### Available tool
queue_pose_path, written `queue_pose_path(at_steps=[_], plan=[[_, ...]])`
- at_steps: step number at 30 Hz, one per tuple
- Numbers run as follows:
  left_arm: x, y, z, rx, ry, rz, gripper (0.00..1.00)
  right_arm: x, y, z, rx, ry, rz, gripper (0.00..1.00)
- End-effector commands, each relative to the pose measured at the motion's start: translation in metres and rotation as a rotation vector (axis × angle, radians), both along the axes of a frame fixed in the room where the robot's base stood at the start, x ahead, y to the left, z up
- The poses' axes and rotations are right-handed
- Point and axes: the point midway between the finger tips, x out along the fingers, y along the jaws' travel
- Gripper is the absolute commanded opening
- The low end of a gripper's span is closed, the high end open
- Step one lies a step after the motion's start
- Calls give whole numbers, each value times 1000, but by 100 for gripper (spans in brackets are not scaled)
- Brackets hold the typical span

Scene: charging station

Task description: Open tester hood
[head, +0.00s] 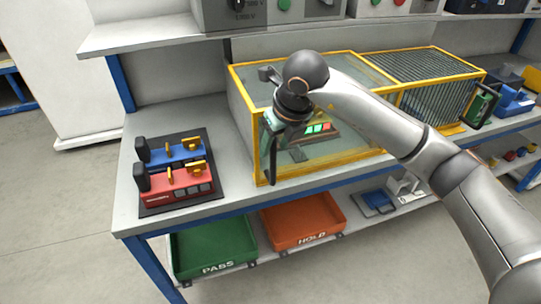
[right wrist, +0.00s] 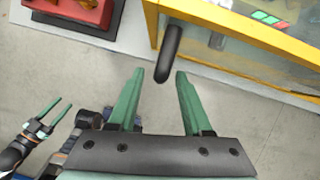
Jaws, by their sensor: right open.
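The tester hood (head: 330,170) is a clear box with a yellow frame, standing down on the bench; its yellow edge also shows in the right wrist view (right wrist: 245,38). A black bar handle (head: 273,162) is on its front left corner. My right gripper (head: 271,124) is in front of the hood's left front, partly hidden by my wrist in the head view. In the right wrist view its green fingers (right wrist: 157,78) are spread, with the handle (right wrist: 169,52) ahead of the gap, not gripped. My left gripper (right wrist: 52,112) is low at the left there, its fingers apart and empty.
A black board (head: 180,208) with red and blue fixtures lies left of the hood. A second yellow-framed box (head: 435,75) with a slatted panel stands right. Green (head: 212,247) and orange (head: 302,225) trays sit on the lower shelf. An upper shelf (head: 150,36) overhangs behind.

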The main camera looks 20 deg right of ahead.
Motion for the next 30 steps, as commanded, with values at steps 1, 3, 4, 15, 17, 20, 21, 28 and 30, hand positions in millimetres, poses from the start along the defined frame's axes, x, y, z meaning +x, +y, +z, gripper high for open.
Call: queue_pose_path(at_steps=[1,3,4,15,17,20,21,28,30], plan=[[-1,0,0,0,2,0,50,3,1,-11,-1,4,0,50],[-3,0,0,0,4,0,50,8,3,-23,0,4,0,50],[-3,0,-1,0,5,0,50,10,3,-27,0,3,0,50],[-6,1,-2,2,10,2,50,20,6,-52,1,0,3,50],[-6,1,-2,2,10,2,50,21,6,-52,0,0,2,50],[-6,2,-2,2,10,2,50,20,5,-52,0,0,2,50],[-6,2,-2,2,10,2,50,20,5,-52,0,0,2,50],[-4,2,-2,3,7,2,50,20,5,-51,1,-1,1,24],[-2,2,-1,3,4,3,50,20,5,-51,1,-1,1,16]])
